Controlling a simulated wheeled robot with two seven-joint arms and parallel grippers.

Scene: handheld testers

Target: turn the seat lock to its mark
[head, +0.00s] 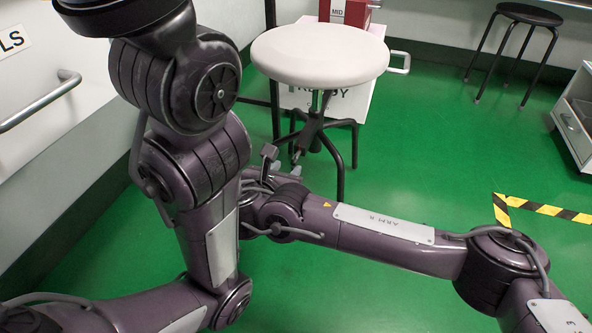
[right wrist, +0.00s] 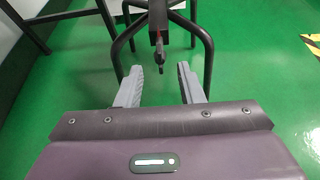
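The stool with a pale round seat (head: 320,55) stands on black legs ahead of me. Under the seat a dark lock part (head: 312,130) hangs down. In the right wrist view the lock part (right wrist: 158,48) shows as a dark block with a thin lever and a small red spot, ahead of the gap between my fingers. My right gripper (head: 286,168) is low beside the stool legs, partly hidden by my arms. In the right wrist view my right gripper (right wrist: 160,85) is open, with nothing held between its grey fingers. The lock's mark cannot be made out. My left gripper is outside the view.
A white box (head: 352,102) with a handle and a red box (head: 345,12) are behind the stool. A black stool (head: 528,15) and a drawer cabinet (head: 575,120) stand right. A wall rail (head: 40,102) is at left. Green floor is clear at right, with striped tape (head: 545,209).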

